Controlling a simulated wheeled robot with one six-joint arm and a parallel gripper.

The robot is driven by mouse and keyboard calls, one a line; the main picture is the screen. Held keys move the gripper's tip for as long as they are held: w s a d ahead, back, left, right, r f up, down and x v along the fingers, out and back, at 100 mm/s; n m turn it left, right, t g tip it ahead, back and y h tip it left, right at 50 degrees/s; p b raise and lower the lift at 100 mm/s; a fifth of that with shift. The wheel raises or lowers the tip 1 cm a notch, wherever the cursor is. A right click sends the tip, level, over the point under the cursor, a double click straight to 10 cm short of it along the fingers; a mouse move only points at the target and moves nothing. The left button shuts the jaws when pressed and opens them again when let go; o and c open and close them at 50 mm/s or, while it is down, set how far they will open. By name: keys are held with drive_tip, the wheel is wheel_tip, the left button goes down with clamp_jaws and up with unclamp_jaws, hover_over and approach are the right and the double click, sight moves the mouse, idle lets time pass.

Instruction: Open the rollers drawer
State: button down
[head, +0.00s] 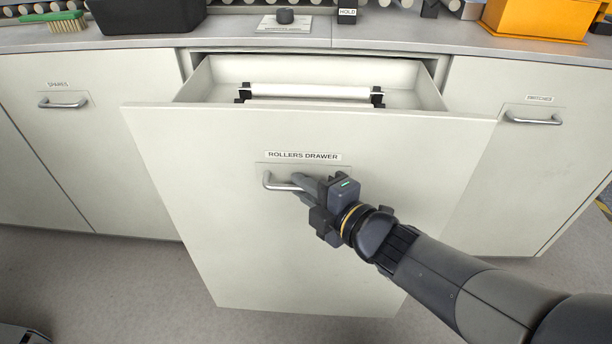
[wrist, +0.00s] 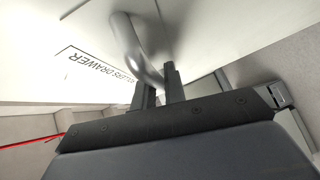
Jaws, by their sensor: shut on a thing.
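The rollers drawer (head: 220,220) has a tall cream front labelled "ROLLERS DRAWER" and stands pulled out from the cabinet. Its open top shows a white roller (head: 310,91) on black end supports inside. Its metal bar handle (head: 268,181) is on the front below the label. My gripper (head: 306,186) is shut on the right part of the handle, hiding that end. In the wrist view the curved handle (wrist: 135,48) runs down to my two fingers (wrist: 160,90), with the label (wrist: 97,68) to the left.
Closed cabinet fronts flank the drawer: spares (head: 65,150) on the left and another with a handle (head: 533,119) on the right. The counter (head: 225,38) above carries a green brush (head: 54,21), a black bin (head: 145,14) and an orange box (head: 540,18). Grey floor (head: 110,285) lies in front.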

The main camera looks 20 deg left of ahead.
drive_tip(key=shift+s+d, duration=0.1)
drive_tip(key=shift+s, duration=0.3)
drive_tip(key=c, duration=1.5)
unclamp_jaws()
drive_tip(key=shift+d, duration=0.1)
drive_tip(key=shift+p+v, duration=2.05)
drive_tip(key=shift+v, duration=3.25)
drive_tip(key=shift+f, duration=0.1)
